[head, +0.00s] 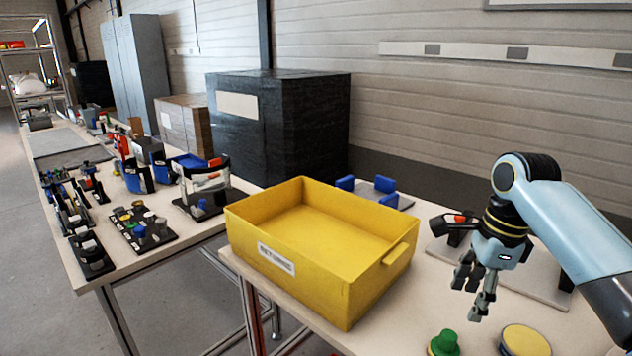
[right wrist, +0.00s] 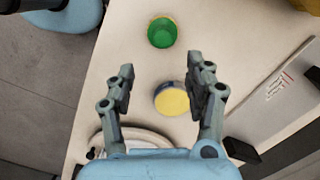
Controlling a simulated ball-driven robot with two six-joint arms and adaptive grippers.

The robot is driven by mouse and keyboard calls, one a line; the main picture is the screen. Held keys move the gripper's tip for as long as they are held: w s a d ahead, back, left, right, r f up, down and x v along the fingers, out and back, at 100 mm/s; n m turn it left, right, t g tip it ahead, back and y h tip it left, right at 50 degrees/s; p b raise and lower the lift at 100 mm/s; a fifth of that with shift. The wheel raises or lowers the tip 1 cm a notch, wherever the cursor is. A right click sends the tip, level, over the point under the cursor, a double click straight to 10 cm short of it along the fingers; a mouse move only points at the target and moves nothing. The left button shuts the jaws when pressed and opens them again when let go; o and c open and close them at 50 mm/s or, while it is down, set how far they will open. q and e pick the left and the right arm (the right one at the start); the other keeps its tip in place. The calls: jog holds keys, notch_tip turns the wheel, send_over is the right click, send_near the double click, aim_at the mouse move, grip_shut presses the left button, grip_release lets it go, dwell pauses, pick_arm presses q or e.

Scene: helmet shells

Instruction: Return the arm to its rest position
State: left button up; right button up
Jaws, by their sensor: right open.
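My right gripper (head: 474,292) is in the head view at the right, above the near table, to the right of the yellow bin. Its fingers are apart and hold nothing. In the right wrist view the open right gripper (right wrist: 160,85) shows both fingers from above, with a round yellow-topped piece (right wrist: 172,101) on the table below, between them in the picture. That yellow piece also shows in the head view (head: 525,341), cut by the bottom edge. A green piece (head: 443,343) stands left of it and also shows in the wrist view (right wrist: 162,32). My left gripper is not in view.
An empty yellow bin (head: 262,217) labelled RETURNS stands on the near table. Blue-armed holders (head: 374,190) stand behind it. A grey plate (head: 543,277) with dark parts lies near my right arm. A second table with tools and trays (head: 143,229) extends left.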

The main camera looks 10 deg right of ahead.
jog(key=s+a+f+n+t+h, duration=0.1)
jog(key=s+a+f+n+t, duration=0.15)
jog(key=s+n, duration=1)
jog(key=s+a+r+n+h, duration=0.15)
jog(key=s+r+n, duration=0.25)
jog(key=s+n, duration=0.7)
jog(key=s+d+f+m+b, duration=0.1)
jog(key=s+f+b, duration=0.15)
jog(key=f, duration=1.35)
jog(key=s+d+f+b, duration=0.1)
jog(key=f+b, duration=0.3)
jog(key=f, duration=1.1)
jog(key=s+d+f+g+b, duration=0.1)
jog(key=s+f+b, duration=0.4)
jog(key=s+f, duration=1.3)
notch_tip(320, 180, down, 4)
jog(key=shift+s+f+g, duration=0.2)
jog(key=shift+s+g, duration=0.15)
jog(key=shift+g, duration=0.1)
